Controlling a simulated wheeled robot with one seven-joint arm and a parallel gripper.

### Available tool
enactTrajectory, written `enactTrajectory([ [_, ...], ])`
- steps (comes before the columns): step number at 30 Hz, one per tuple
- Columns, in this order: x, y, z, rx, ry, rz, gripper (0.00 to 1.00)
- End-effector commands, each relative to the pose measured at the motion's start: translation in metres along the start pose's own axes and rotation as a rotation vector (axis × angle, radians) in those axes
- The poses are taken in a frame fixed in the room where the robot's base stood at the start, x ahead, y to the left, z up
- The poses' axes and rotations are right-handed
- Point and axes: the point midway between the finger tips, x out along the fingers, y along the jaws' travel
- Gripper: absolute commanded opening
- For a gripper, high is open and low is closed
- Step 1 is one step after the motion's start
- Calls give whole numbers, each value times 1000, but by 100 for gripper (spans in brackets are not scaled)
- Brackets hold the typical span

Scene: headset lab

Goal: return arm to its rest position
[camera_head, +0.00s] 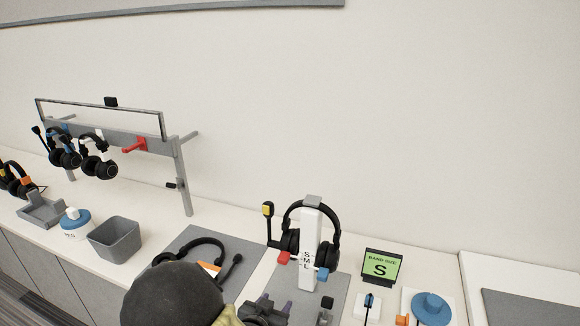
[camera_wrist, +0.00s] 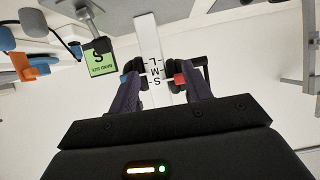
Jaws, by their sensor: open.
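My gripper (camera_head: 268,308) shows at the bottom edge of the head view, in front of the headset stand. In the wrist view my gripper (camera_wrist: 160,84) has its two dark fingers apart, with nothing held between them. The white stand post (camera_head: 311,240), marked S, M and L, shows between the fingers in the wrist view (camera_wrist: 149,35), which looks upside down. A black headset (camera_head: 336,245) hangs on that stand, with its boom microphone up at the left. Most of my arm is out of view.
Another headset (camera_head: 190,246) lies on a grey mat behind a dark rounded shape. A green size card (camera_head: 382,266) marked S and a blue disc (camera_head: 431,306) stand at the right. A grey bin (camera_head: 115,238) and a rack (camera_head: 150,142) with hanging headsets are at the left.

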Motion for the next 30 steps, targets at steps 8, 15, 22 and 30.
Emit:
enactTrajectory([
  [8,6,39,-18,24,-356,-78,49],
  [15,-16,81,-41,-5,-576,-173,49],
  [22,-53,136,-64,-91,-725,-236,49],
  [30,-101,211,-79,-240,-845,-225,49],
])
